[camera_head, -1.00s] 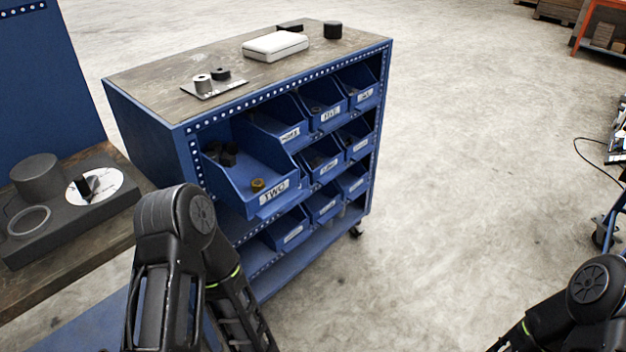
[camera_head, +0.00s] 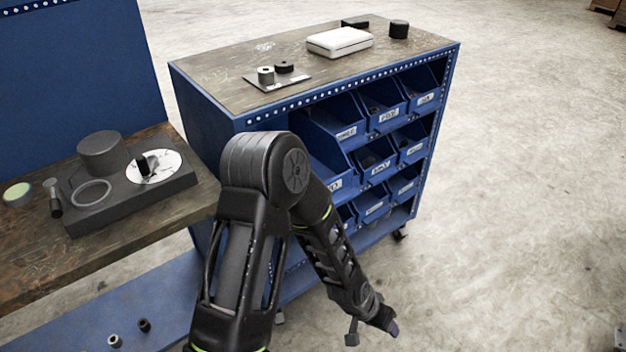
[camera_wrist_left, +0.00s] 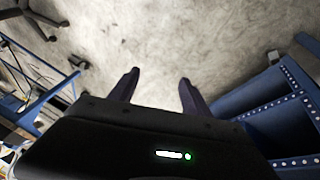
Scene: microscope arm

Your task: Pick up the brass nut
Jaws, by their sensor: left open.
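The brass nut does not show in either view now; my left arm covers most of the pulled-out blue bin (camera_head: 325,168) where it lay a second ago. Only that bin's right end and part of its label show. My left gripper (camera_head: 372,332) is low in front of the blue cabinet, near the floor in the picture, and apart from the bins. In the left wrist view its two dark fingers (camera_wrist_left: 158,78) are spread and empty, with bare floor behind them. My right gripper is not in view.
The blue cabinet (camera_head: 210,118) holds several labelled bins (camera_head: 375,165). A white case (camera_head: 340,42) and black cylinders lie on top. A wooden bench (camera_head: 40,250) with a dark fixture (camera_head: 130,195) stands at left. Floor at right (camera_head: 530,200) is clear. Blue cabinet parts show right in the wrist view (camera_wrist_left: 290,115).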

